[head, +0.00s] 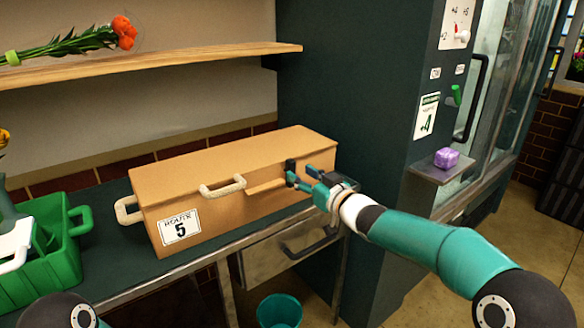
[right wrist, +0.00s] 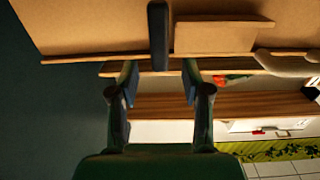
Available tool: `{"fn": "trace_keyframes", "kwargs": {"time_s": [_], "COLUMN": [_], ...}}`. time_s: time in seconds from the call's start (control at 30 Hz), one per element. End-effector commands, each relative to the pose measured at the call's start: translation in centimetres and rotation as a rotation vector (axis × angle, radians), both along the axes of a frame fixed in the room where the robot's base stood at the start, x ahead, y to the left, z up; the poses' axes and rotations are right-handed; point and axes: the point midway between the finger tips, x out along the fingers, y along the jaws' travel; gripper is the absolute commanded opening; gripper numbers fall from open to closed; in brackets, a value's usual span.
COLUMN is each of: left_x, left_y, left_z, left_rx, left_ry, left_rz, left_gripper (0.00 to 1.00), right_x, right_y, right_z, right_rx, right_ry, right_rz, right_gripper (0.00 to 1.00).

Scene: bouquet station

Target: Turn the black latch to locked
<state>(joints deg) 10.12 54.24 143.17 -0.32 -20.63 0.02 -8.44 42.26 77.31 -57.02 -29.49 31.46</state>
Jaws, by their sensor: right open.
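The black latch (head: 290,166) is a small upright bar on the front of a long tan box (head: 222,166), near its right end. In the right wrist view the latch (right wrist: 158,36) is a dark bar, lined up with the gap between my fingertips. My right gripper (head: 303,176) is open, its fingers pointing at the latch from the front right. In the right wrist view the two fingers (right wrist: 160,82) are apart with nothing held between them. I cannot tell whether a finger touches the latch. My left gripper is not in view; only part of my left arm shows at the bottom left.
A small ledge (head: 267,186) juts from the box front beside the latch. The box has cream rope handles (head: 222,187). A green crate (head: 55,262) stands left. A tall dark cabinet (head: 345,85) stands right, and a drawer (head: 290,252) lies below.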

Motion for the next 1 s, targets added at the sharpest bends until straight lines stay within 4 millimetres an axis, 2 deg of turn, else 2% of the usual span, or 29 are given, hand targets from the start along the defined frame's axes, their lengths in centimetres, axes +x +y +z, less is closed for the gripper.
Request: {"fn": "trace_keyframes", "kwargs": {"time_s": [0.1, 0.3, 0.7, 1.0], "left_x": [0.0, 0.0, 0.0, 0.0], "left_y": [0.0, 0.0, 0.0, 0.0], "left_z": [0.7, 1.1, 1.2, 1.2], "left_rx": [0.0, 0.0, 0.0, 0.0], "left_ry": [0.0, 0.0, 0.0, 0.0], "left_rz": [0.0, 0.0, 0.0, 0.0], "left_gripper": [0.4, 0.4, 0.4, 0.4], "right_x": [1.5, 2.9, 3.3, 3.3], "right_y": [1.1, 2.1, 2.3, 2.3], "right_z": [0.1, 0.1, 0.0, 0.0], "right_rx": [-0.001, 0.0, -0.001, 0.0], "right_ry": [0.0, 0.0, -0.001, 0.0], "right_rz": [0.0, 0.001, 0.0, -0.001], "right_gripper": [0.48, 0.48, 0.48, 0.0]}}
